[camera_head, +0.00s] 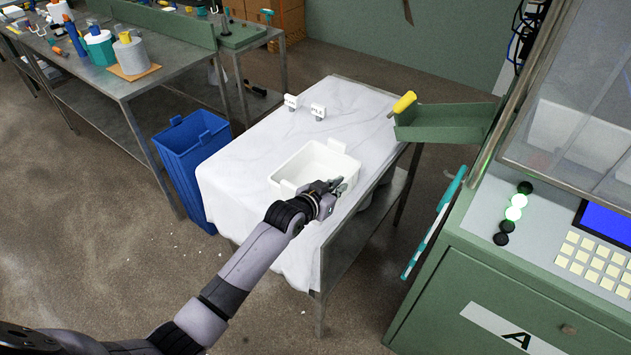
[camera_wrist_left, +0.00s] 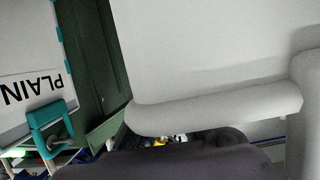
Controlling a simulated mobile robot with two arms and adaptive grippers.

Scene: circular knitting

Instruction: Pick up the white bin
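The white bin (camera_head: 303,163) sits upright on the cloth-covered table in the head view. It is open at the top and looks empty. A raised tab or handle shows at its far right side and another at its near left. My left gripper (camera_head: 338,186) is at the bin's near right rim and covers part of it. I cannot tell whether its fingers touch or enclose the rim. In the left wrist view a large white surface with a thick rounded edge (camera_wrist_left: 215,106), apparently the bin, is very close. The finger opening is unclear. My right gripper is not in view.
The table's white cloth (camera_head: 240,165) carries two small label stands (camera_head: 318,111) at the back. A green chute (camera_head: 450,122) with a yellow-handled tool overhangs the right side. A green machine (camera_head: 500,270) stands right. A blue bin (camera_head: 190,160) stands left on the floor.

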